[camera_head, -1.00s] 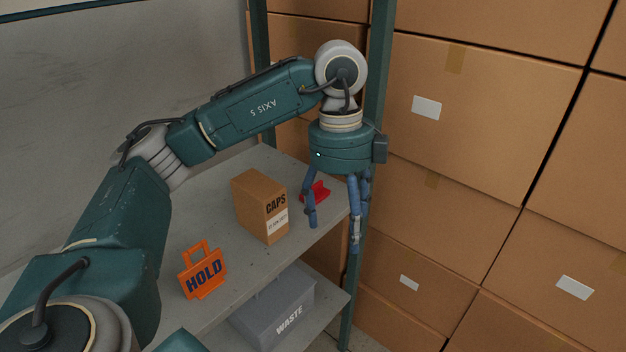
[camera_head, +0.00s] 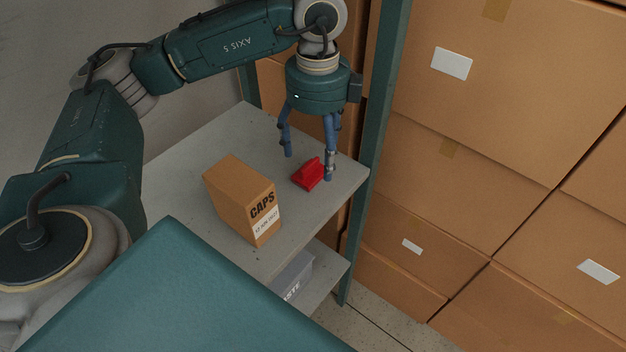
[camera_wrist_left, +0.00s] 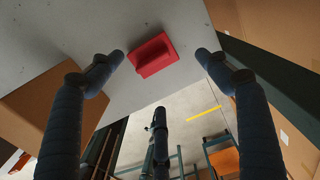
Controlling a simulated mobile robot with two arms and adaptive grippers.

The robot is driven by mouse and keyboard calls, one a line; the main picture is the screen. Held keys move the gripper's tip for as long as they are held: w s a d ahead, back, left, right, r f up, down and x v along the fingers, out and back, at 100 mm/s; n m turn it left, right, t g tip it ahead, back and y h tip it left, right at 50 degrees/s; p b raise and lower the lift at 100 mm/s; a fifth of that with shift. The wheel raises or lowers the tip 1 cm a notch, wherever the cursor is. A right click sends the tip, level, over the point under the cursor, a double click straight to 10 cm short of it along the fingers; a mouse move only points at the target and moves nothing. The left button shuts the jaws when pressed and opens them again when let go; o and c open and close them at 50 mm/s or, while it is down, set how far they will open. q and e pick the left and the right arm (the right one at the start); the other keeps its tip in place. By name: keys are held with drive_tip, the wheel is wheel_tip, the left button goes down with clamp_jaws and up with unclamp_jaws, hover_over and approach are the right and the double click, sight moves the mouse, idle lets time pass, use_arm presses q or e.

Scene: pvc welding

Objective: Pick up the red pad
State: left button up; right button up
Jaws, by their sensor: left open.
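The red pad (camera_head: 308,173) lies on the grey upper shelf (camera_head: 188,151), near its right end. It has a raised grip on top. My left gripper (camera_head: 309,166) is open and points down over the pad, with fingers on either side of it. In the left wrist view, the pad (camera_wrist_left: 153,54) lies between the two upper fingertips, apart from both, and a third finger (camera_wrist_left: 160,125) shows below. My left gripper (camera_wrist_left: 155,75) holds nothing. My right gripper is not in view.
A cardboard box marked CAPS (camera_head: 240,200) stands on the shelf left of the pad. A green shelf post (camera_head: 376,130) rises close to the gripper's right. Stacked cardboard boxes (camera_head: 510,110) fill the right side. A grey waste bin (camera_head: 296,275) sits on the lower shelf.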

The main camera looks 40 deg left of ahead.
sight(313, 175)
use_arm(q)
drive_tip(key=f+p, duration=0.1)
drive_tip(key=f, duration=0.1)
drive_tip(key=f+p, duration=0.1)
drive_tip(key=f, duration=0.1)
drive_tip(key=shift+s+a+f, duration=0.1)
drive_tip(key=shift+s+a, duration=0.05)
drive_tip(key=shift+s, duration=0.25)
drive_tip(key=shift+f, duration=0.5)
drive_tip(key=c, duration=1.3)
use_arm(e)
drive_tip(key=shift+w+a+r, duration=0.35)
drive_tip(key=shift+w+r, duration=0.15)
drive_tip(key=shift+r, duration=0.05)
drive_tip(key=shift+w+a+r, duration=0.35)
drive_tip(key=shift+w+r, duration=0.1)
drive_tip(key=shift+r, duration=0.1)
